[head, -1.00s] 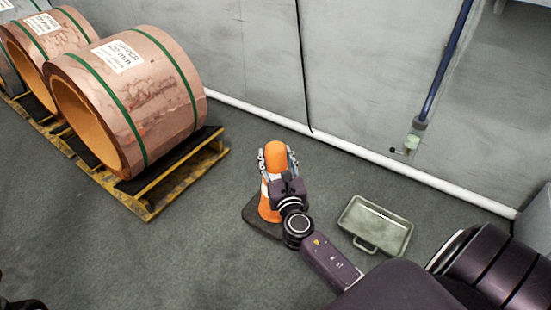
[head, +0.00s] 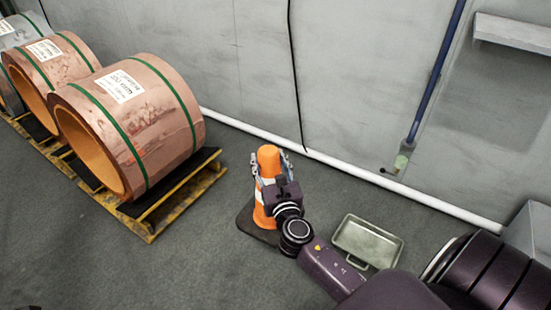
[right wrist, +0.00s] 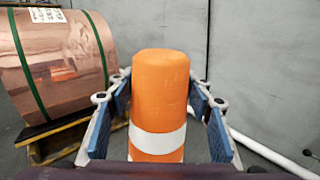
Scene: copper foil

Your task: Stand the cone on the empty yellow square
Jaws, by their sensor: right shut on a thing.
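The orange cone (head: 268,160) with a white band and a dark square base (head: 247,226) is upright, right of the pallet in the head view. My right gripper (head: 270,168) is shut on its upper part, one finger on each side. In the right wrist view the cone (right wrist: 160,95) stands between the two blue-padded fingers, its base hidden. I cannot tell whether the base touches the floor. No yellow square shows in either view. My left gripper is not in view.
A pallet (head: 148,232) with copper coils (head: 150,115) stands at left. A shallow grey-green tray (head: 366,241) lies right of the cone. A grey wall with a white pipe (head: 350,172) along its foot closes the back. Bare floor lies front left.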

